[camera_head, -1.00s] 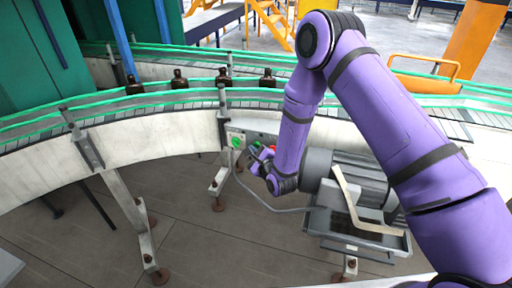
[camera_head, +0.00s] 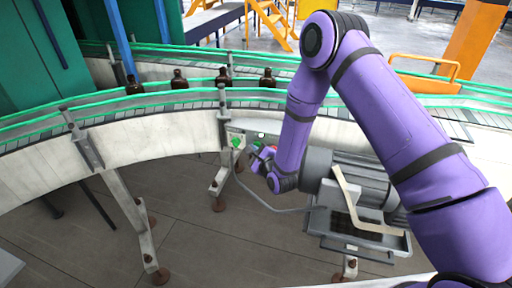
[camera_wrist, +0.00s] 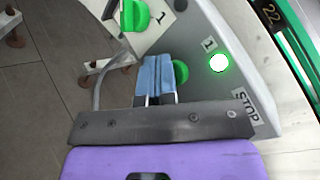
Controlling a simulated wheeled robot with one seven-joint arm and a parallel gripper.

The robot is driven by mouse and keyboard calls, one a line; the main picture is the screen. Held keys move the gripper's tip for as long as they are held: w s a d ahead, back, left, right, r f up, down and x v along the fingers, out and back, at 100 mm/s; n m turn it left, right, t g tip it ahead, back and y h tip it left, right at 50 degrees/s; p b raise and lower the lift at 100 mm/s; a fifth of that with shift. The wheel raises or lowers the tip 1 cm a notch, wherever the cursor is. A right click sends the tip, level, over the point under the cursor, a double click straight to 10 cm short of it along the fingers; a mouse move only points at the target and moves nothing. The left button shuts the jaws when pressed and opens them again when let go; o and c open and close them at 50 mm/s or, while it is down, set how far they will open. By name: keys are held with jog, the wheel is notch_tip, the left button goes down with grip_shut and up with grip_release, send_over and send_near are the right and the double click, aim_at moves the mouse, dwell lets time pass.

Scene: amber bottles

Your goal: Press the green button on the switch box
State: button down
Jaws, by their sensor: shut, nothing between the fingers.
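The switch box (camera_wrist: 205,28) is a light grey panel in the wrist view. On it are a round green button (camera_wrist: 182,71), a brightly lit green lamp (camera_wrist: 219,62) by a "1" label, and a STOP label (camera_wrist: 246,104). My gripper (camera_wrist: 156,60) has its blue fingers shut together with nothing between them. The fingers lie just left of the green button and cover part of it; I cannot tell whether they touch it. In the head view my gripper (camera_head: 258,150) is by the conveyor's inner side, and the box is mostly hidden.
A green knob (camera_wrist: 134,15) on a plate sits beyond the fingers; it also shows in the head view (camera_head: 236,142). A cable (camera_head: 262,204) hangs below. Several amber bottles (camera_head: 223,77) stand on the curved conveyor (camera_head: 150,139). A grey motor (camera_head: 345,182) is right of my gripper.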

jog(key=shift+s, duration=0.15)
jog(key=shift+s+a, duration=0.3)
jog(key=shift+s, duration=0.35)
jog(key=s, duration=0.1)
jog(key=s+a, duration=0.1)
jog(key=s, duration=0.2)
jog(key=shift+s+a, duration=0.35)
jog(key=shift+s, duration=0.05)
dwell(0.8)
